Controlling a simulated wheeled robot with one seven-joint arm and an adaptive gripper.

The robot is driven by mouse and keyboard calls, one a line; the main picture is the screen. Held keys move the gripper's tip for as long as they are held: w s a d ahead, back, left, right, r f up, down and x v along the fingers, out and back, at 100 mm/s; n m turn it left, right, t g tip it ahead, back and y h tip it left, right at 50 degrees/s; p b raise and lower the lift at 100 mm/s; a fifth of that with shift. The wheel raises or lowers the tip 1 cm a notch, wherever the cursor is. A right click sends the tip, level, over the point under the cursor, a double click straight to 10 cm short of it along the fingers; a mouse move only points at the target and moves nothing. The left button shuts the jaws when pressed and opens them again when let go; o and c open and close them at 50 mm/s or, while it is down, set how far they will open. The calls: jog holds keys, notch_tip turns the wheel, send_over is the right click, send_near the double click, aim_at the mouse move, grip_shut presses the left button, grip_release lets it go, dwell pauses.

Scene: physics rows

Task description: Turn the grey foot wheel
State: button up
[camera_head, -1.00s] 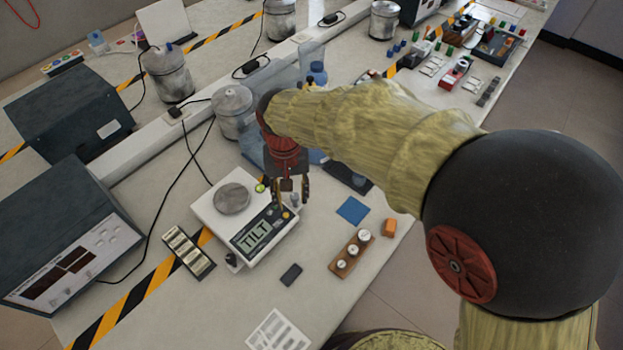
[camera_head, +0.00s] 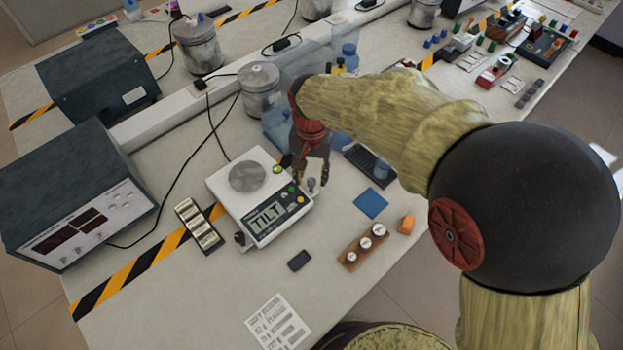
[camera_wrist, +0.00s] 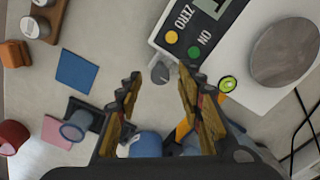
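The grey foot wheel (camera_head: 311,185) is a small knob at the right front corner of a white balance (camera_head: 222,187). It also shows in the wrist view (camera_wrist: 160,72), beside the balance's corner. My gripper (camera_head: 311,178) is pointed down at that corner. In the wrist view my gripper (camera_wrist: 161,76) is open, with the wheel between the lines of its two fingertips and visible space on both sides. I cannot tell the height gap. The display (camera_head: 268,215) reads TILT. A round green level (camera_head: 278,169) shows, also in the wrist view (camera_wrist: 227,84).
A darker foot (camera_head: 240,239) is at the balance's left front corner. A blue square (camera_head: 371,203), a wooden weight block (camera_head: 363,246), an orange block (camera_head: 407,224) and a dark small box (camera_head: 299,260) lie nearby. Blue bottles stand behind my gripper. The front table area is mostly clear.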

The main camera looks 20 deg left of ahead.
jog(key=shift+f, duration=0.55)
jog(key=shift+c, duration=0.4)
grip_shut()
